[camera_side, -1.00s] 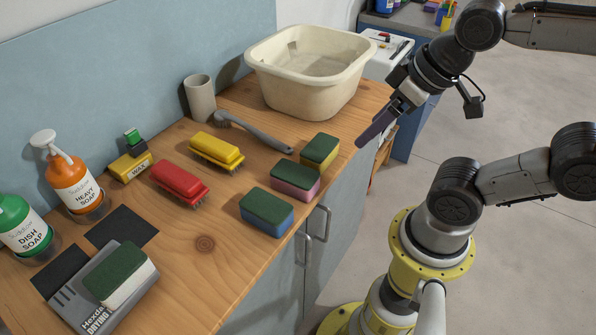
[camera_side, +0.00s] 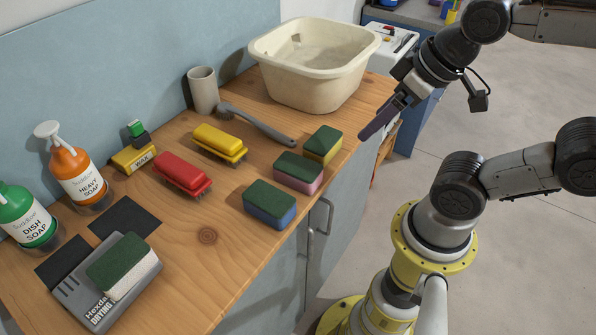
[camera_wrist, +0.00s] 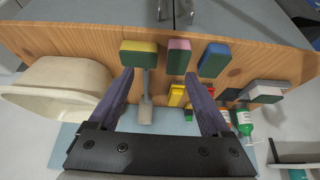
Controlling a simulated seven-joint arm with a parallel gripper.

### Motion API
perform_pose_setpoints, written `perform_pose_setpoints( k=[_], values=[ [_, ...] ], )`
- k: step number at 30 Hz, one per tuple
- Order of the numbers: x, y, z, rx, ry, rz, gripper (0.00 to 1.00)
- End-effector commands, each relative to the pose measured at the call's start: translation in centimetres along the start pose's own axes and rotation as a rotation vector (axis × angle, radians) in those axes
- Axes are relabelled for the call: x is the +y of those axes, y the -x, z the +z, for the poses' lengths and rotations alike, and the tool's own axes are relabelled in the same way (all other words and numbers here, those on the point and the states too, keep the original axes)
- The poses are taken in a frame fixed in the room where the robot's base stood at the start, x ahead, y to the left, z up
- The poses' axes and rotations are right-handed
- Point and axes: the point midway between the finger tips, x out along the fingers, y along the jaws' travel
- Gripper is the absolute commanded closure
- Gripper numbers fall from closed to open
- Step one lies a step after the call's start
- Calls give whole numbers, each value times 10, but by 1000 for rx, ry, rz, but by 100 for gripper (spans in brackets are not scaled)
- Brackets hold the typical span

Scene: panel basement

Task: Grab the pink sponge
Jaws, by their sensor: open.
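The pink sponge (camera_side: 299,173) has a dark green top and lies on the wooden counter, between a yellow sponge (camera_side: 322,146) and a blue sponge (camera_side: 269,205), all green-topped. In the wrist view the pink sponge (camera_wrist: 179,57) shows near the top, beyond my fingertips, slightly right of the middle between them. My gripper (camera_side: 366,136) is in the air right of the sponges, past the counter's front edge, apart from them. In the wrist view my gripper (camera_wrist: 160,76) has its two purple fingers wide apart, with nothing held between them.
A cream basin (camera_side: 312,66) stands behind the sponges. A grey-handled brush (camera_side: 255,124), a yellow brush (camera_side: 220,143) and a red brush (camera_side: 182,174) lie left of them. A white sponge (camera_side: 123,266) sits on a drying tray (camera_side: 98,310). Bare wood lies at the front left.

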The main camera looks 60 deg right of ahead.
Motion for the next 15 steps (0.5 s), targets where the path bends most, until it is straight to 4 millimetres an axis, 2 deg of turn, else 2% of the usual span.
perform_pose_setpoints(
  k=[9, 11, 15],
  values=[
    [0, 0, -2, 9, -28, 2, 15],
    [2, 2, -14, 33, -67, 11, 15],
    [-6, -15, -44, 16, -94, 11, 15]
  ],
)
